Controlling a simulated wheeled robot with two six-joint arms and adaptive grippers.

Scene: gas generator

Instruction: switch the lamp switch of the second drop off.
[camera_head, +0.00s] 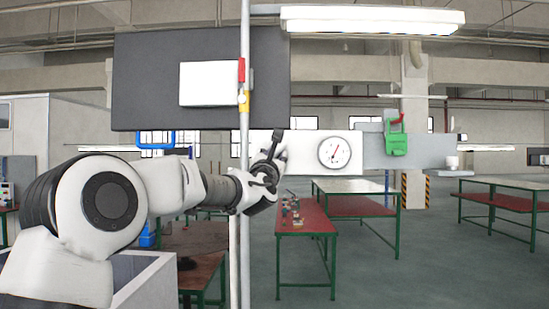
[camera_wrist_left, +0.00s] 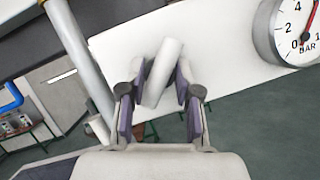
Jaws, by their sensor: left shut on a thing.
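My left gripper (camera_head: 271,160) is at a white panel (camera_head: 305,148), just right of the vertical pipe. In the left wrist view its two dark-padded fingers (camera_wrist_left: 160,106) are on either side of a short pale cylindrical lever (camera_wrist_left: 163,72), which stands out from the white panel and is tilted. I take this lever to be the lamp switch, but no label shows. The gripper is shut on it. A long lamp (camera_head: 372,20) at the top is bright. My right gripper is not in view.
A vertical pipe (camera_head: 245,130) with a red handle (camera_head: 241,70) passes close to the gripper. A round gauge (camera_head: 335,153) is right of it, and a green device (camera_head: 396,142) farther right. A dark board (camera_head: 150,80) hangs above. Green-legged tables (camera_head: 360,186) stand behind.

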